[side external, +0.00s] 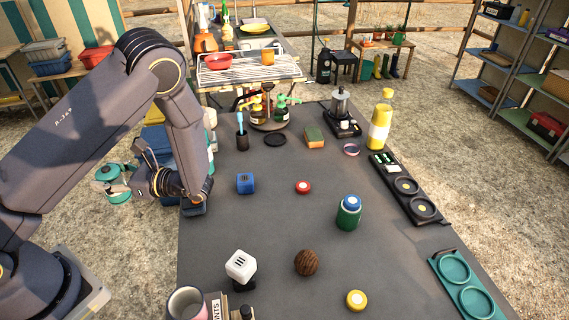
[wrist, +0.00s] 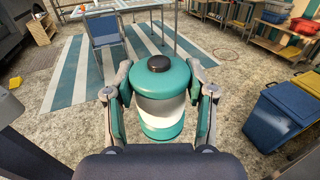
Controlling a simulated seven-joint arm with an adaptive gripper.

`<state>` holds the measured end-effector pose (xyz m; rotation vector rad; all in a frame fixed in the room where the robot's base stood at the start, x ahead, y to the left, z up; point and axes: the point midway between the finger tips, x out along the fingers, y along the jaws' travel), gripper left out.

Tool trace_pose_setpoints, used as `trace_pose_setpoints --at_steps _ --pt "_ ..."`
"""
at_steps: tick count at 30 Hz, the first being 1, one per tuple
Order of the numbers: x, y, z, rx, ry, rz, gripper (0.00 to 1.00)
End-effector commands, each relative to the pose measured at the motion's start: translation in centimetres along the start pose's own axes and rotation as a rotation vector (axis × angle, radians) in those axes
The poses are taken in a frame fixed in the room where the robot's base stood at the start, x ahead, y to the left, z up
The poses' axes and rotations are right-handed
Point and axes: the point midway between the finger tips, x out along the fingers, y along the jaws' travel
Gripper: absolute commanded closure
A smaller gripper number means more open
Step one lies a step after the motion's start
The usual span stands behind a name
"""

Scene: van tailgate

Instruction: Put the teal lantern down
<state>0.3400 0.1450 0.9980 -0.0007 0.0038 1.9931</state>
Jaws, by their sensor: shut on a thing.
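The teal lantern (wrist: 162,82) has a teal top with a black cap, a pale middle band and a teal lower part. My gripper (wrist: 160,105) is shut on it, one finger on each side. In the side external view the lantern (side external: 108,172) is at the left, beyond the table's left edge, held in the air by my gripper (side external: 120,182). My fingers and wrist hide part of it there. The lantern's underside is hidden in the wrist view.
Blue and yellow bins (wrist: 285,115) stand at right in the wrist view.

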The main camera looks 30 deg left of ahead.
Motion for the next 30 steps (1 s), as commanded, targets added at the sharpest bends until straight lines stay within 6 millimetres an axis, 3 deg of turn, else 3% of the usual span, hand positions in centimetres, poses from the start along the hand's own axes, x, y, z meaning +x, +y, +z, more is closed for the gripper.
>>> trace_pose_setpoints --at_steps 5,11,16,21,27,30 --pt "-1.6 5.3 -2.6 -0.001 -0.001 0.430 0.85" --pt "-8.5 8.2 -4.7 -0.001 0.001 0.923 0.85" --pt "-16.1 7.7 -4.4 0.000 0.003 1.389 0.85" --pt "-22.3 6.5 -2.2 0.002 -0.001 1.909 0.85" --pt "-28.2 4.8 0.8 0.000 -0.011 2.556 0.85" --pt "-30.0 3.8 1.6 -0.003 -0.016 2.831 0.85"
